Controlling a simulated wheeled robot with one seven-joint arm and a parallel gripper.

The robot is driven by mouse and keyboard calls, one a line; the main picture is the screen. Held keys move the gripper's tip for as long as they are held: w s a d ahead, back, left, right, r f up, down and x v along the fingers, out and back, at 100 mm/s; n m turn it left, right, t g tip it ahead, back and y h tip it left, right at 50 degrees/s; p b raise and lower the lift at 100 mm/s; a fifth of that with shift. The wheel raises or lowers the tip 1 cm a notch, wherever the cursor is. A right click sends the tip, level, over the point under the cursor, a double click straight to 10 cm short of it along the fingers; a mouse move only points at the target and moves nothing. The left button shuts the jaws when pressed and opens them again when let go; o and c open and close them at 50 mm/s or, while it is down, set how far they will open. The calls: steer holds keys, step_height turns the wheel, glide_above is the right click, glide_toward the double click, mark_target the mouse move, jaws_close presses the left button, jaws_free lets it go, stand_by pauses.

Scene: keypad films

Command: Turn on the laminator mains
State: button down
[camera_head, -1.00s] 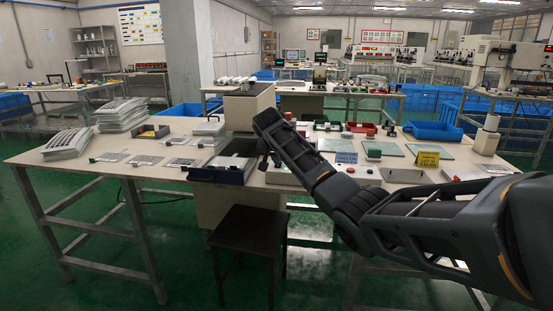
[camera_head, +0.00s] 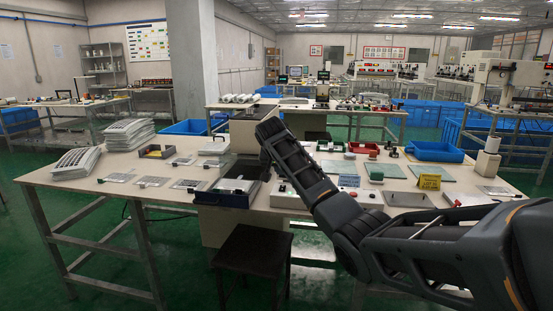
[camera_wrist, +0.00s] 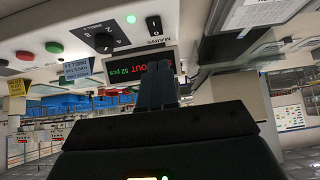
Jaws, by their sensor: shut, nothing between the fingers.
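In the wrist view, the laminator's pale control panel (camera_wrist: 65,25) appears upside down. It carries a MAINS rocker switch (camera_wrist: 154,25), a lit green lamp (camera_wrist: 131,19), a black knob (camera_wrist: 104,41) and a display with red text (camera_wrist: 133,67). My gripper (camera_wrist: 160,68) is shut and empty; its fingertips lie over the display's edge in the picture, below the switch. I see no contact with the switch and cannot tell the gap. In the head view, the beige machine (camera_head: 245,132) stands mid-table, and my arm hides the gripper and part of the panel (camera_head: 284,199).
A green button (camera_wrist: 54,47) and a red button (camera_wrist: 25,55) are on the panel. The table (camera_head: 110,190) also holds stacked sheets (camera_head: 130,133), a yellow sign (camera_head: 429,182) and a blue tray (camera_head: 435,151). A dark stool (camera_head: 252,247) stands in front.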

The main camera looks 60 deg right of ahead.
steer(key=a+f+v, duration=0.1)
steer(key=v, duration=0.6)
steer(key=shift+s+a+r, duration=0.15)
steer(key=shift+s+a, duration=0.05)
steer(key=shift+s, duration=0.1)
